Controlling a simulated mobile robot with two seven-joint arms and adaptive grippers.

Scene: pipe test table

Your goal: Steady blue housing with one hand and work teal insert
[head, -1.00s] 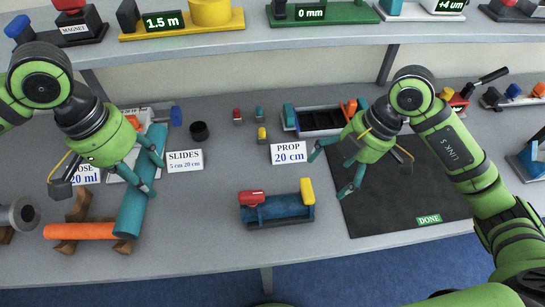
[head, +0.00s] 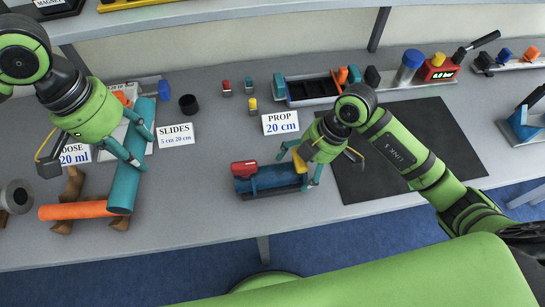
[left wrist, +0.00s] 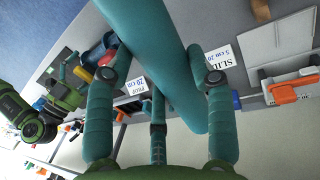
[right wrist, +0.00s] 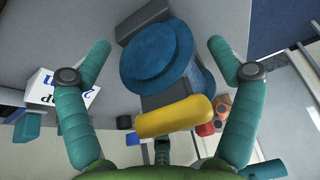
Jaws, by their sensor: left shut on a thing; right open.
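A dark blue cylindrical housing (head: 266,182) with a red piece (head: 243,168) and a yellow handle (head: 301,160) lies on the table. My right gripper (head: 295,170) is open around its yellow end. The right wrist view shows the round blue end (right wrist: 158,52) and the yellow handle (right wrist: 175,117) between the spread fingers, with gaps at both sides. A long teal tube (head: 127,180), probably the insert, slants at the left, its near end by an orange tube (head: 75,210). My left gripper (head: 141,149) is shut on the teal tube, which also fills the left wrist view (left wrist: 160,50).
Wooden supports (head: 72,186) stand under the orange tube. A black mat (head: 395,150) lies to the right. A PROP sign (head: 281,123), a SLIDES sign (head: 175,135) and small coloured pegs stand behind. Bare table separates the teal tube and housing.

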